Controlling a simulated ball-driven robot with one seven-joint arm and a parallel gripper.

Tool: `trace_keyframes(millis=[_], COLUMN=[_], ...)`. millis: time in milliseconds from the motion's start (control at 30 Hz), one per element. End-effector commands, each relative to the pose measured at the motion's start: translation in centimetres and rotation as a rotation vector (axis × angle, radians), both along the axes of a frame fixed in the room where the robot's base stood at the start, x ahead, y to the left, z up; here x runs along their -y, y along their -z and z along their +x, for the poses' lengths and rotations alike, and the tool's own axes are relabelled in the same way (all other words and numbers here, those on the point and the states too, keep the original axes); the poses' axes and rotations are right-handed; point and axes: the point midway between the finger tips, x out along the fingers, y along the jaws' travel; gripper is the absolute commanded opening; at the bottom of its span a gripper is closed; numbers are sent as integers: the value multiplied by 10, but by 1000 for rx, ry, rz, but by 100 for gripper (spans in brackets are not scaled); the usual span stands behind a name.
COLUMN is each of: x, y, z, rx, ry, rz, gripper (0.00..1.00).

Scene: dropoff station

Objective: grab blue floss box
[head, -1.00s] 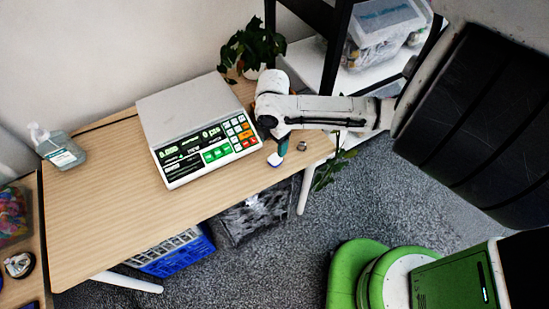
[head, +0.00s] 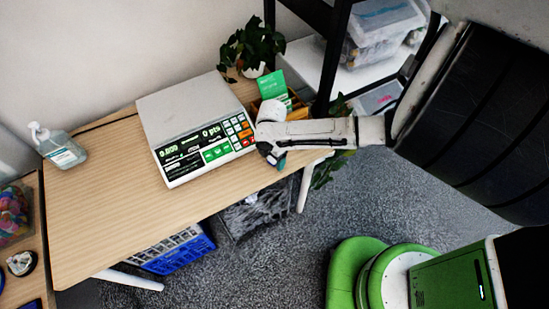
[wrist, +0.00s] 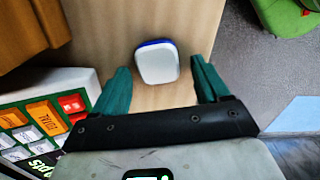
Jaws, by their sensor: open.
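The floss box, a small rounded case with a white top and a blue rim (wrist: 157,62), lies on the wooden table in the wrist view. My gripper (wrist: 160,70) is open, with its two green fingers to the left and right of the box. A gap shows between each finger and the box, and nothing is held. In the head view my gripper (head: 279,162) points down near the table's front right edge. My arm hides the box there.
A scale with coloured keys (head: 197,125) stands left of my gripper. Behind my arm are an orange wooden box with a green card (head: 272,84) and a potted plant (head: 250,47). A sanitizer bottle (head: 62,148) stands far left. The table's left part is clear.

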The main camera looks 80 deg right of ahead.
Motion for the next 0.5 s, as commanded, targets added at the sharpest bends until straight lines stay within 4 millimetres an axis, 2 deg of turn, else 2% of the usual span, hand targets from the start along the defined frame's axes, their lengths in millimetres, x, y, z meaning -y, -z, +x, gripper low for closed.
trace_keyframes(millis=[167, 500], x=[0, 0], y=[0, 0], z=[0, 0], rx=[0, 1], ry=[-1, 0], rz=[0, 1], gripper=[74, 43])
